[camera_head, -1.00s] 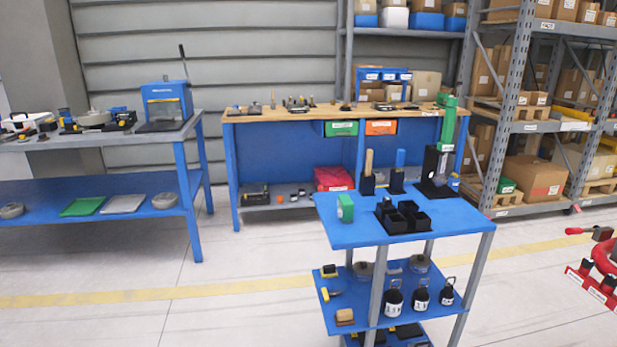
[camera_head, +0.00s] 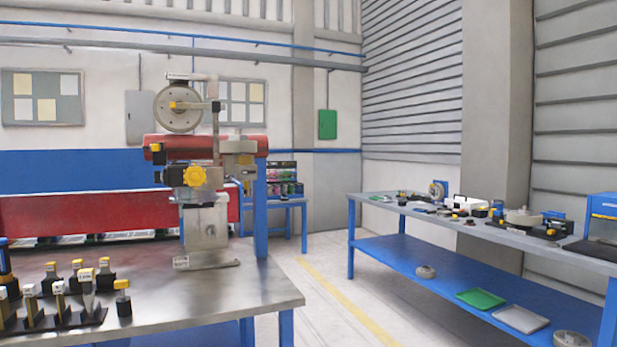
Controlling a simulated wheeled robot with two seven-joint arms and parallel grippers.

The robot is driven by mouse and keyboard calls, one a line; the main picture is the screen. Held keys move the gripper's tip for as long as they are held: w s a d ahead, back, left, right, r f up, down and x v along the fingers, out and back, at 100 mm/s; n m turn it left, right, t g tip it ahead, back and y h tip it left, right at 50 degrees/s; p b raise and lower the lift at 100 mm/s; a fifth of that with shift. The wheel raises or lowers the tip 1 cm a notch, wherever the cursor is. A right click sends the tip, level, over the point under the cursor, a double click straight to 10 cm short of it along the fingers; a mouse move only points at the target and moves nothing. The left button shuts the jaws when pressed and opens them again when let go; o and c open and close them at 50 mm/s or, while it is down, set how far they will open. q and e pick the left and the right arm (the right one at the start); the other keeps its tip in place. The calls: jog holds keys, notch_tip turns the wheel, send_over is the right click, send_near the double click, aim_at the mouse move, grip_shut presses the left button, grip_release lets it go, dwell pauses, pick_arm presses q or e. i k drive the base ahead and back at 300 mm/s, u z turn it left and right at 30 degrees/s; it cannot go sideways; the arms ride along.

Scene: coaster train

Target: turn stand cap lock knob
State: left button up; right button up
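A grey metal stand (camera_head: 205,226) stands upright on the metal-topped table at the left of the head view. It carries a round grey wheel (camera_head: 178,107) at its top and a red horizontal cylinder or beam shows at its mid height. A yellow lobed knob (camera_head: 196,176) faces me on the front of the stand. I cannot tell for sure which one is the cap lock knob. Neither of my grippers is in view.
The metal-topped table (camera_head: 245,288) holds a black rack (camera_head: 62,322) of yellow-capped tools at front left. A blue-framed bench (camera_head: 400,208) with small parts and trays stands at right. Open floor (camera_head: 335,290) with a yellow line lies between them.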

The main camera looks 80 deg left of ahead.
aim_at(157, 176)
jog(key=u, duration=2.35)
